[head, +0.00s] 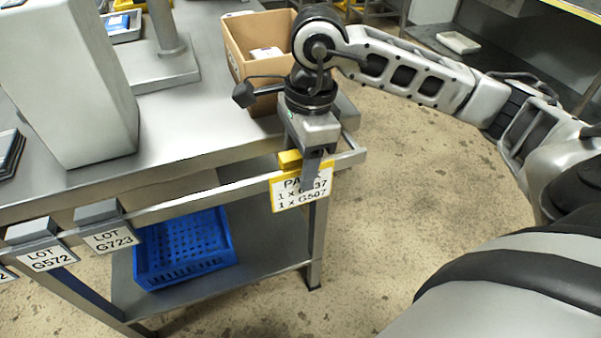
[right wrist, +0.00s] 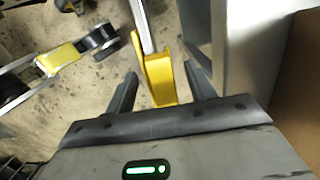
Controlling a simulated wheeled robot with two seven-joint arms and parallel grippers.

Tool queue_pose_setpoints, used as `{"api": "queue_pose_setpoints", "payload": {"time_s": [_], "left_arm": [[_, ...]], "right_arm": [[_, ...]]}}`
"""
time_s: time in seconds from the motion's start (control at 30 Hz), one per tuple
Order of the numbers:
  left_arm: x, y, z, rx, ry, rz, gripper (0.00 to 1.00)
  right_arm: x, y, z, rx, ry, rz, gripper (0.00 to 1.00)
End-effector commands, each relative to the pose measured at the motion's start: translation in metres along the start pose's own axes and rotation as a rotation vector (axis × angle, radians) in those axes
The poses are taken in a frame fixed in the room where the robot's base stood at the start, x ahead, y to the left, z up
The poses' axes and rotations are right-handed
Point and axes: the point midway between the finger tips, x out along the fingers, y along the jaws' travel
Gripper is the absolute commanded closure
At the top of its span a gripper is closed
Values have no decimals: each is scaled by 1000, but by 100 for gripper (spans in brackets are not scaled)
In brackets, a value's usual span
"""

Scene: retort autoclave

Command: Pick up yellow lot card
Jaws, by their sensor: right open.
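The yellow lot card (head: 290,193) is a white card with a yellow border and black print. It hangs from the table's front rail, near the right corner, under a yellow clip (head: 289,160). My right gripper (head: 312,168) is open just above and in front of it, pointing down, and hides part of its print. In the right wrist view the yellow clip (right wrist: 159,80) shows between the two open fingers; I cannot tell whether they touch it. My left gripper is not in view.
Grey-clipped lot cards G723 (head: 110,238) and G572 (head: 47,257) hang farther left on the rail (head: 180,205). A cardboard box (head: 240,58) stands on the table close behind my right gripper. A blue crate (head: 185,250) sits on the lower shelf. The floor at right is clear.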

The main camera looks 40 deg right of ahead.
Motion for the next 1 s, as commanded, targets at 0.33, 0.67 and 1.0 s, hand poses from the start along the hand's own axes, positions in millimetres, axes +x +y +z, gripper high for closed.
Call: {"api": "queue_pose_setpoints", "payload": {"time_s": [0.33, 0.67, 1.0], "left_arm": [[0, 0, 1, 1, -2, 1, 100], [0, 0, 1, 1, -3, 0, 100], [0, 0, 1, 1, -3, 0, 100]], "right_arm": [[2, 0, 0, 0, 0, 0, 70], [2, 0, 0, 0, -1, -1, 93], [-20, 3, 4, 0, -2, -5, 94]]}}
